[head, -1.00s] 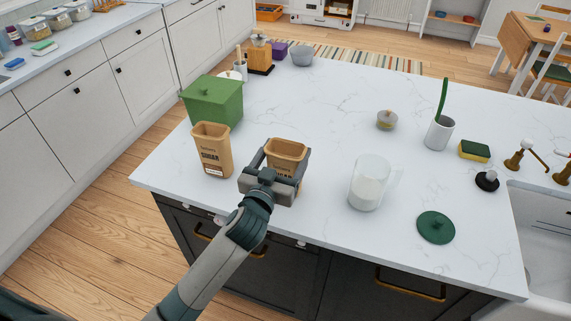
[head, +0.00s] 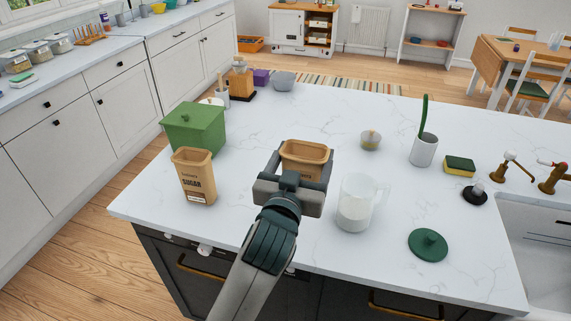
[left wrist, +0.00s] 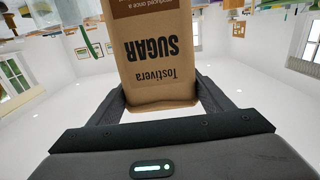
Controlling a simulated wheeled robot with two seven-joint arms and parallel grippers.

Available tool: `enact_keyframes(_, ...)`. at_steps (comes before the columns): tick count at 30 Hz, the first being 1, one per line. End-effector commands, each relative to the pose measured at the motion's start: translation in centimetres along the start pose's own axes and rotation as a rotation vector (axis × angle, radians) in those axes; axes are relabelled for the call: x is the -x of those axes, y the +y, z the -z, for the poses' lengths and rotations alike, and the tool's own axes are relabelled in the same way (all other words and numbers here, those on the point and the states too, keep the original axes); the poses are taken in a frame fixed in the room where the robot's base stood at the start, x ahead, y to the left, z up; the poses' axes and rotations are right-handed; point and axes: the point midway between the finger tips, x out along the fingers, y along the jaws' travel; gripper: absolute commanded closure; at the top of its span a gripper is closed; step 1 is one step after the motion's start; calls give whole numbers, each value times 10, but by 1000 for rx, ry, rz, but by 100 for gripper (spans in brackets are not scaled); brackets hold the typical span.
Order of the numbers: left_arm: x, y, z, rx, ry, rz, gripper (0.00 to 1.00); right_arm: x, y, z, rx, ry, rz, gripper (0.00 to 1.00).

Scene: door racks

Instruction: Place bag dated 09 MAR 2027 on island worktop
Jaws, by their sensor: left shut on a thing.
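My left gripper (head: 292,180) is shut on a tan paper sugar bag (head: 305,150) with an open top, over the island worktop (head: 320,105). In the left wrist view the held bag (left wrist: 158,55) shows upside down between the fingers, with "Tostivera SUGAR" on it; no date is readable. A second tan sugar bag (head: 194,178) stands upright on the worktop to the left, with a small white label low on its front, too small to read. Whether the held bag touches the worktop is hidden behind the gripper. My right gripper is not in view.
A green box (head: 195,130) stands behind the second bag. A glass jug (head: 356,205) with white contents is close to the right of the held bag. A green lid (head: 428,245) lies further right. The worktop behind the held bag is clear.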

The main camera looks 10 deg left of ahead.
Motion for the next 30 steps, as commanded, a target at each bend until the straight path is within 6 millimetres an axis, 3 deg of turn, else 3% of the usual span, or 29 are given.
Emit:
enact_keyframes(9,5,24,15,0,1,0,63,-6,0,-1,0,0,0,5)
enact_keyframes(30,3,23,17,-1,0,3,63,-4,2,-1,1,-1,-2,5)
